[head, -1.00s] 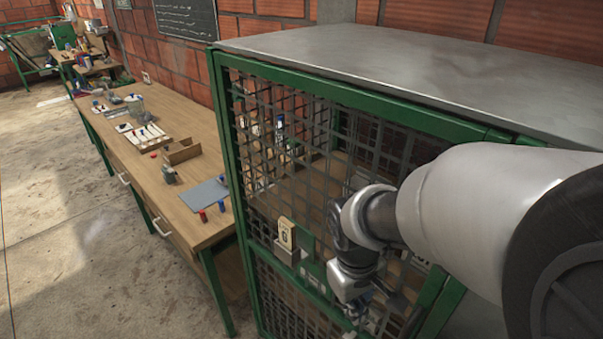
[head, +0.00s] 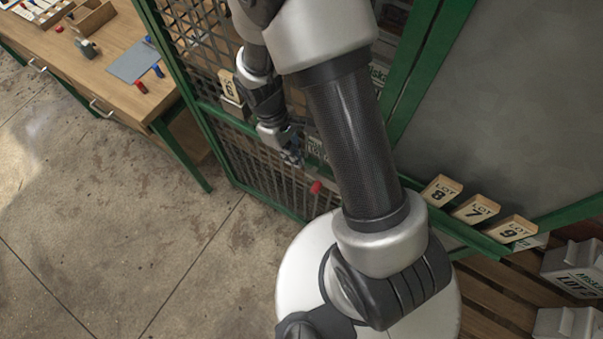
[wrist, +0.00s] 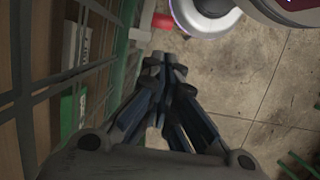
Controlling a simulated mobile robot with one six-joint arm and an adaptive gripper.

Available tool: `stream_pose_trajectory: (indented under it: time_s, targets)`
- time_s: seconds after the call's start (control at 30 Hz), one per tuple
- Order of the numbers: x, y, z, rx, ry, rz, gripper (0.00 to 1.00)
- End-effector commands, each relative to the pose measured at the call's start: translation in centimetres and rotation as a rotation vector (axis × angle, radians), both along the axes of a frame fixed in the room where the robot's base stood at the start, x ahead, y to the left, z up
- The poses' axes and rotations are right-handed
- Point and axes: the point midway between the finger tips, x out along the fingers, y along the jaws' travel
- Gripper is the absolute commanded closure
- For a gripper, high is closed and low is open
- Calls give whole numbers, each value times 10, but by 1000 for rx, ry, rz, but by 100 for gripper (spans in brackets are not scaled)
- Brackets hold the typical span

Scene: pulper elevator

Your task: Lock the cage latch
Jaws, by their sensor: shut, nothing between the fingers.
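The cage (head: 190,110) has a green frame and dark wire mesh, and its front face runs across the head view behind my arm. A red knob (head: 316,187), which looks like the latch handle, sticks out low on the front beside my arm. A red cylindrical end also shows at the top of the wrist view (wrist: 162,20), just beyond my fingertips. My gripper (wrist: 163,68) is shut and empty, close to the mesh. In the head view my gripper (head: 292,158) is up and left of the red knob, apart from it. The latch's bolt is hidden.
A wooden workbench (head: 110,100) with small items stands at the left. A lot tag (head: 229,87) sits on the mesh. The concrete floor at left is clear.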

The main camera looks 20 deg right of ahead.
Motion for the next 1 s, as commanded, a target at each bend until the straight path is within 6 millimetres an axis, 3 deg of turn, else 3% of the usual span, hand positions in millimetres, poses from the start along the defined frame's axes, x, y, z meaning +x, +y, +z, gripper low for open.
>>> stream_pose_trajectory:
  time_s: [0.17,0.63,1.0]
  targets:
    - [-2,-2,-8,-1,2,-1,100]
    - [-20,-14,-84,0,3,-2,100]
    - [-23,-17,-96,0,0,-1,100]
